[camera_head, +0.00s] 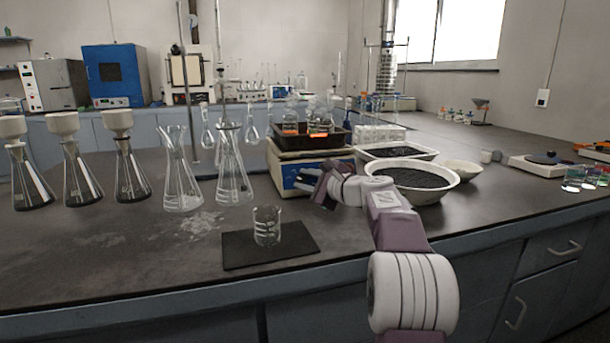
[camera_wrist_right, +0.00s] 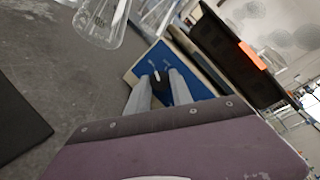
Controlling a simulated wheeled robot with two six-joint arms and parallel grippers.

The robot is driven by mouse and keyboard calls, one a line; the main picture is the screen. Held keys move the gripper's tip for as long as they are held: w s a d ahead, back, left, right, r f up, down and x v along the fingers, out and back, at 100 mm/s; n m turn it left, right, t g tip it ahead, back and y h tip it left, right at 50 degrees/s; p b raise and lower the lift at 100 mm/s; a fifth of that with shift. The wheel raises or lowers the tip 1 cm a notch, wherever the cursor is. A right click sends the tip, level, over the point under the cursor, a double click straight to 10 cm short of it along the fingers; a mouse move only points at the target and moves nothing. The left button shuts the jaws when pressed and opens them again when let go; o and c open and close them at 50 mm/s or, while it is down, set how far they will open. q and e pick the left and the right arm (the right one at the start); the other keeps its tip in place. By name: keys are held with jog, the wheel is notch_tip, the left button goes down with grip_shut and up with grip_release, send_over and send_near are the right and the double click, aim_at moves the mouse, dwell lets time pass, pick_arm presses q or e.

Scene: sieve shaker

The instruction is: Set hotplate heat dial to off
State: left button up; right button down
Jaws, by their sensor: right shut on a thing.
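The hotplate (camera_head: 281,178) is a cream box with a blue front panel, standing on the dark bench in the middle of the head view. Its blue panel (camera_wrist_right: 143,66) also shows in the right wrist view. My right gripper (camera_head: 308,180) is at this panel, shut on the dark heat dial (camera_wrist_right: 160,88), which sits between its two grey fingers. A small white mark shows by the dial; I cannot read its setting. In the head view my gripper hides the dial. My left gripper is not in view.
A dark tray (camera_head: 326,143) with glassware rests on the hotplate. Conical flasks (camera_head: 234,180) stand to its left. A beaker (camera_head: 267,226) stands on a black mat (camera_head: 300,245) in front. A white basin (camera_head: 436,191) of dark grains is close on the right.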

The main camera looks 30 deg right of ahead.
jog(key=shift+n+g+p, duration=0.3)
jog(key=shift+n+p, duration=0.2)
jog(key=shift+n, duration=0.3)
jog(key=shift+f, duration=0.1)
jog(key=c, duration=1.1)
grip_release()
jog(key=shift+c, duration=0.2)
jog(key=p+v, duration=0.1)
jog(key=v, duration=0.7)
jog(key=shift+s+d+r+p, duration=0.15)
jog(key=shift+s+r+p, duration=0.1)
jog(key=shift+p, duration=0.1)
jog(key=shift+s, duration=0.25)
